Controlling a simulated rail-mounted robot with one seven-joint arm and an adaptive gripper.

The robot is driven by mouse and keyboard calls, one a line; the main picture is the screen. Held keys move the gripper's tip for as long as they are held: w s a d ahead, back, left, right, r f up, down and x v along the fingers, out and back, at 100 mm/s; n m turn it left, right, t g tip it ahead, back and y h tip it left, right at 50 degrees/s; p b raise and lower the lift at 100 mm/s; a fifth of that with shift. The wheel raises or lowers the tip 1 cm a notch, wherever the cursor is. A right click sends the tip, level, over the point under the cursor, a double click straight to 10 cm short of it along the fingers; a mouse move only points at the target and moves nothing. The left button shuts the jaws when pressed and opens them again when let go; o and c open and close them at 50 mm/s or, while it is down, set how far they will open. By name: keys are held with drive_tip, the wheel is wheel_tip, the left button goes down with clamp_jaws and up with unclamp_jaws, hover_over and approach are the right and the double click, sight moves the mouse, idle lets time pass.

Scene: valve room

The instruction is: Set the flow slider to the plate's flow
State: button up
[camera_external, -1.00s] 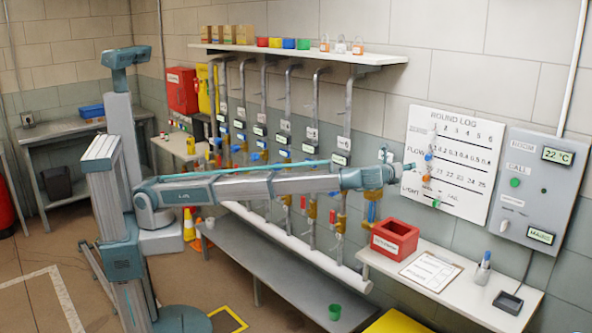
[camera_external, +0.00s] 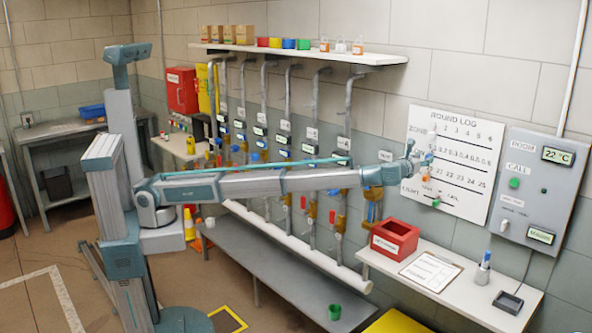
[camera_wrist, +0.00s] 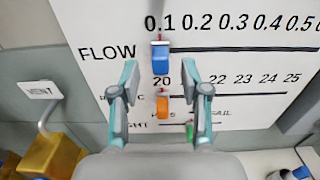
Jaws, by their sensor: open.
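The round log board (camera_external: 470,150) hangs on the wall, with printed rows of numbers. In the wrist view the FLOW row shows a blue slider knob (camera_wrist: 160,60) on its line, below the 0.1 mark. My gripper (camera_wrist: 166,82) is open, its fingers apart on either side of the column below the blue knob; nothing is held. I cannot tell whether a finger touches the knob. In the external view my gripper (camera_external: 421,157) is close to the board's left part and partly covers the sliders. Small plates (camera_external: 343,143) hang on the pipes; their text is too small to read.
An orange knob (camera_wrist: 162,106) and a green knob (camera_wrist: 190,131) sit on the lower rows. A grey panel (camera_external: 541,190) is right of the board. A red bin (camera_external: 395,240) and a clipboard (camera_external: 431,271) lie on the shelf below. Pipes stand left.

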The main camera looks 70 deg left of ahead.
sight(426, 157)
drive_tip(key=shift+p+x, duration=0.3)
drive_tip(key=shift+x, duration=1.6)
drive_tip(key=shift+c, duration=0.2)
clamp_jaws()
